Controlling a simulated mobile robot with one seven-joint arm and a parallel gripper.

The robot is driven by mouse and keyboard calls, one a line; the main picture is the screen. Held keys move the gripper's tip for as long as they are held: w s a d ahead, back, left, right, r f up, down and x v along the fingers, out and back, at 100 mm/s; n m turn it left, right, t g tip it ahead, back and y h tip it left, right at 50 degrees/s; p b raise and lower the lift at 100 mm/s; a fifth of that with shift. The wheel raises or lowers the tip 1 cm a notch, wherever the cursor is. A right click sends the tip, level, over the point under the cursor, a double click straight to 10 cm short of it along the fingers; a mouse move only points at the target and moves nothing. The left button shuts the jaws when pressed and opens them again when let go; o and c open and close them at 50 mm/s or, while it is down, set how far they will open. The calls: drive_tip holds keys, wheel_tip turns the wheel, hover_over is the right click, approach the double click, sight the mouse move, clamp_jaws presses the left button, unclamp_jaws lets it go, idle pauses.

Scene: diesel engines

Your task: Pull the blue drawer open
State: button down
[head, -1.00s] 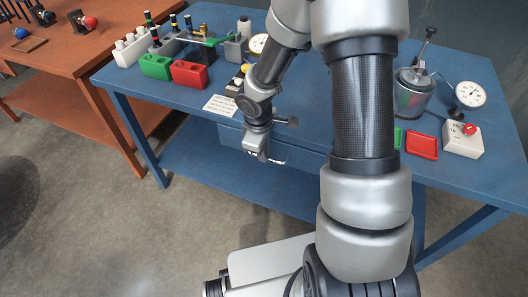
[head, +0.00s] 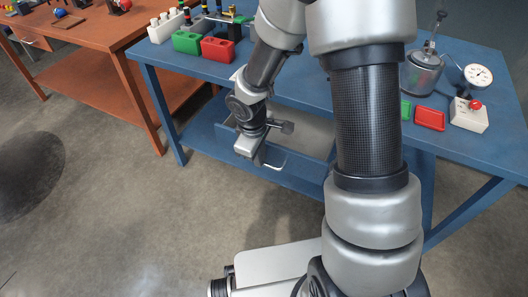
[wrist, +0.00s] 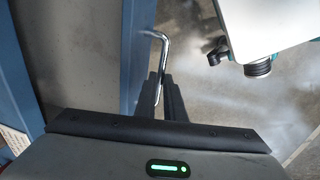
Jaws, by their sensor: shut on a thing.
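The blue drawer (head: 300,180) under the blue workbench stands pulled out, with its grey inside showing in the head view. Its front also shows in the wrist view (wrist: 138,60), left of the fingers. A bent metal handle (wrist: 160,45) sticks out from that front. My gripper (wrist: 162,92) is shut on the handle, which runs down between the two dark fingers. In the head view my gripper (head: 262,158) is at the drawer's front, and the handle (head: 276,164) shows just to its right. My wrist hides part of the drawer.
The blue workbench (head: 470,146) carries a green block (head: 187,42), a red block (head: 217,48), a metal pot (head: 421,72), a gauge (head: 479,76) and a red tray (head: 430,118). An orange bench (head: 92,34) stands at the left. The floor before the drawer is clear.

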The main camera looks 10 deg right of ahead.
drive_tip(key=shift+s+a+b, duration=0.35)
drive_tip(key=shift+s+a, duration=0.5)
drive_tip(key=shift+s, duration=0.3)
drive_tip(key=shift+s+a+b, duration=0.35)
drive_tip(key=shift+s+a, duration=0.45)
drive_tip(key=shift+s, duration=0.3)
drive_tip(key=c, duration=1.8)
unclamp_jaws()
drive_tip(key=shift+c, duration=0.2)
drive_tip(key=shift+r, duration=0.15)
wheel_tip(320, 180, up, 17)
drive_tip(key=s+a+p, duration=0.2)
drive_tip(key=p, duration=0.4)
drive_tip(key=shift+s, duration=0.35)
drive_tip(key=shift+d, duration=0.1)
